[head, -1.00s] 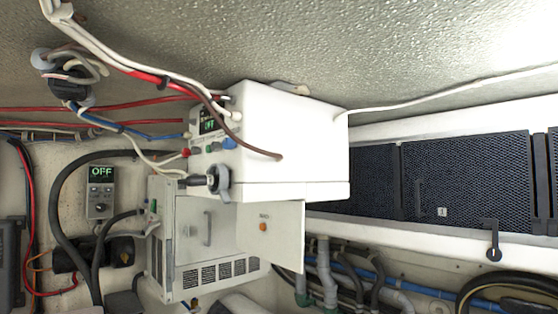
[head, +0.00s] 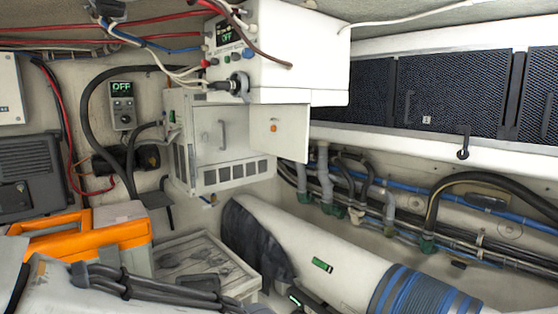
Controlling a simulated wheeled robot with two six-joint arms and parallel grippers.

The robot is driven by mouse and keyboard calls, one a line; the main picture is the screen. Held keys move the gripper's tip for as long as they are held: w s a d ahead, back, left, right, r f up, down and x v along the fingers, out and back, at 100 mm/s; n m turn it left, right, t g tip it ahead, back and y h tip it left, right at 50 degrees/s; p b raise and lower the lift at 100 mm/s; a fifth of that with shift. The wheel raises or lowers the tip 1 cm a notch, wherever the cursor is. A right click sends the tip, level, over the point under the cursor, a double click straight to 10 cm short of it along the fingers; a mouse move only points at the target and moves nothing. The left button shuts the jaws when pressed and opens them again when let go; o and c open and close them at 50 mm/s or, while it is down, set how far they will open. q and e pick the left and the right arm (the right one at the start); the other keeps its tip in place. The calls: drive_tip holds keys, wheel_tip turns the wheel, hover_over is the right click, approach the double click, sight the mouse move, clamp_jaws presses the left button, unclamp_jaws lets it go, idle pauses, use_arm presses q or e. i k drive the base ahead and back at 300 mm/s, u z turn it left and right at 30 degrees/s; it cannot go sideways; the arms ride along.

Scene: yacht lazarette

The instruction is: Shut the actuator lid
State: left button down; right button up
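A light-grey box (head: 178,140) with a vented lower front hangs on the back wall under a white unit. A flat pale panel (head: 292,135) with an orange round knob stands out at its right side, like a door swung open. It has a handle-bearing grey face (head: 208,145) beside it. I take this panel as the likely actuator lid, but no readable label confirms it. Its hinge is not clear.
The white unit (head: 300,65) with an OFF display overhangs the panel. An orange case (head: 70,242) stands lower left. A flat tray-like hatch (head: 175,262) lies at the lower middle. A large white cylinder with blue bands (head: 320,255) lies lower right. Black vented panels (head: 455,90) line the right wall.

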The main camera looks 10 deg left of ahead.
sight(291, 141)
drive_tip(key=z, duration=0.75)
drive_tip(key=i, duration=0.6)
drive_tip(key=u, duration=0.8)
drive_tip(key=i, duration=0.4)
drive_tip(key=u, duration=0.5)
